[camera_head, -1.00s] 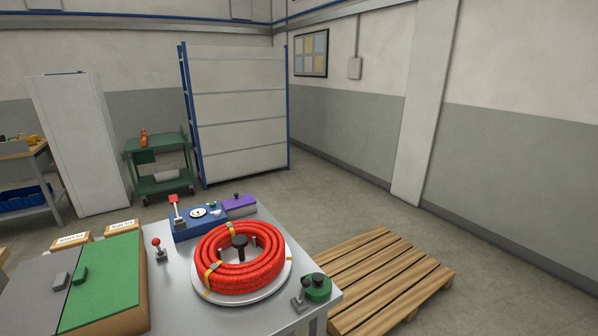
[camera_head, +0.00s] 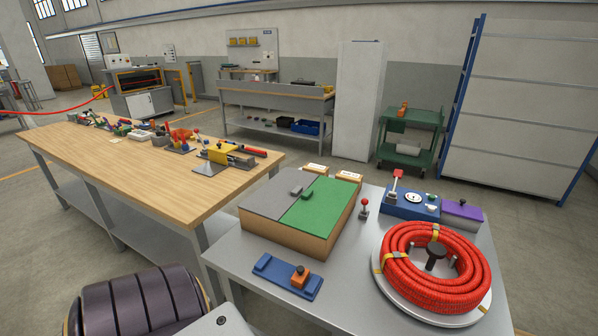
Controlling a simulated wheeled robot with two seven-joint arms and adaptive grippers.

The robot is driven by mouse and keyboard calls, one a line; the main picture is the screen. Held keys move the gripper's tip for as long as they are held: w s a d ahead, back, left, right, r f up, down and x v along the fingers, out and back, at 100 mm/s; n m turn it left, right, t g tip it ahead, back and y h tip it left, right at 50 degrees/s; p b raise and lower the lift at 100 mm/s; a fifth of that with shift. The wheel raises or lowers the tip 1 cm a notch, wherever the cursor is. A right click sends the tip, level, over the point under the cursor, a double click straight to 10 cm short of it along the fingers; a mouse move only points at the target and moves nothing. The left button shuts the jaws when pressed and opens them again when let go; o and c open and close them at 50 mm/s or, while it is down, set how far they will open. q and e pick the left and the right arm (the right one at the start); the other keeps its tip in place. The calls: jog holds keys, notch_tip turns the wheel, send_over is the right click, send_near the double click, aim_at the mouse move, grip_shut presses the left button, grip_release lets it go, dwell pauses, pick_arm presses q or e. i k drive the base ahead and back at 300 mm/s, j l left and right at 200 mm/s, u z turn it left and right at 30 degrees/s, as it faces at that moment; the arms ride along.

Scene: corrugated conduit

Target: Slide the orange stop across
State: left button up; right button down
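An orange stop (camera_head: 300,275) with a dark knob on top sits on a blue base strip (camera_head: 275,274). It stands near the right end of the strip. A raised blue block marks the strip's left end. The strip lies on the near left part of the grey metal table (camera_head: 358,285), in front of the box with grey and green lids. Neither of my grippers shows in the view.
A box with a grey and a green lid (camera_head: 318,205) stands behind the strip. A red conduit coil (camera_head: 402,283) sits on a round plate at the right. A long wooden bench (camera_head: 110,172) is at the left.

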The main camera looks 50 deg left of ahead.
aim_at(301, 274)
jog(key=i+l+u, duration=0.15)
jog(key=u, duration=0.3)
jog(key=i+l+u, duration=0.1)
jog(key=l+u, duration=0.35)
jog(key=i+l+u, duration=0.1)
jog(key=l+u, duration=0.45)
jog(key=l, duration=0.2)
jog(key=i, duration=0.05)
